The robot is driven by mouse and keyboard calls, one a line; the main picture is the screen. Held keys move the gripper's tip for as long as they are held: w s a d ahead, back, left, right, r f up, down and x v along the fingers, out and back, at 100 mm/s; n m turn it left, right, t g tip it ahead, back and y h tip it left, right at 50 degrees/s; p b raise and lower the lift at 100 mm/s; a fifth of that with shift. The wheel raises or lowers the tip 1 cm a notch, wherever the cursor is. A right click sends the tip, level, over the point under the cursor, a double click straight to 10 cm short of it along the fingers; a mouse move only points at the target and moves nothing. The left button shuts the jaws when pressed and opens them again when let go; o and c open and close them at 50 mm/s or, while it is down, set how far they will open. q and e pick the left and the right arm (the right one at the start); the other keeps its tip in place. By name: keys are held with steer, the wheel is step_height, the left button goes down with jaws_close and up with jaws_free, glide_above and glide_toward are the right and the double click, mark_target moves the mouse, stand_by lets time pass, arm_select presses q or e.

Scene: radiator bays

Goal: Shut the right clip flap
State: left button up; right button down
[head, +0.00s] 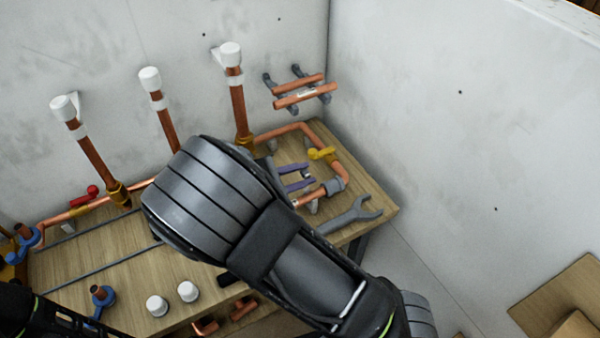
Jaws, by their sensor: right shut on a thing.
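My right arm comes in from the bottom right, and its wrist covers the middle of the bench. The fingers of my right gripper and what they are shut on are mostly hidden behind this wrist. Two short purple prongs (294,168) show just right of the wrist; I cannot tell what they belong to. A grey fitting (334,186) sits on the copper pipe beside them. I cannot make out the right clip flap; it may be behind my arm. Only dark parts of my left arm show at the bottom left, without its fingers.
The wooden bench (374,202) carries a grey spanner (352,214), a yellow-handled valve (321,153), a red-handled valve (85,196) and two white caps (187,291). White-topped copper pipes (168,132) rise along the wall. A wall rack holds short pipes (305,95). Floor at right is partly clear.

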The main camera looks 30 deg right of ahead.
steer(key=shift+r+m, duration=0.1)
steer(key=shift+m, duration=0.2)
steer(key=shift+s+t, duration=0.1)
steer(key=shift+t, duration=0.3)
steer(key=c, duration=1.3)
jaws_free()
steer(key=shift+c, duration=0.2)
steer(key=shift+s, duration=0.1)
steer(key=shift+b+v, duration=0.7)
steer(key=shift+v, duration=3.2)
